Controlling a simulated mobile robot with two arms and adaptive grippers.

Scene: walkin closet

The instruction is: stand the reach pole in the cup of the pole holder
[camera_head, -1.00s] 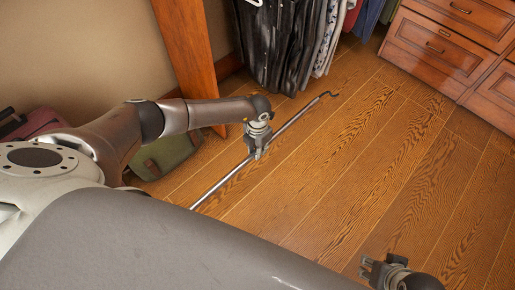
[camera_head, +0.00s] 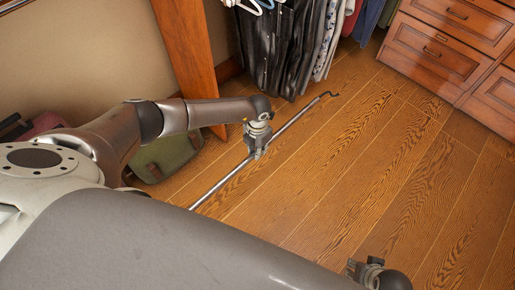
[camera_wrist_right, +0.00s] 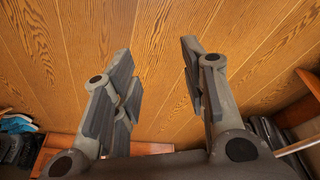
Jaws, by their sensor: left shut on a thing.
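The reach pole (camera_head: 300,116) is a long thin grey metal rod with a dark hook at its far upper right end. My left gripper (camera_head: 257,152) is shut on the pole near the middle of its visible length, and the pole slants from lower left to upper right. My body hides the pole's lower end. My right gripper (camera_head: 362,272) is low in the head view, apart from the pole. In the right wrist view its fingers (camera_wrist_right: 158,85) are spread apart with only floor between them. I see no pole holder in these frames.
Hanging clothes (camera_head: 285,45) are at the back, close to the pole's hook. A wooden upright panel (camera_head: 187,50) stands behind my left arm. A green bag (camera_head: 165,155) lies by the wall. Wooden drawers (camera_head: 440,55) are at upper right. The middle floor is open.

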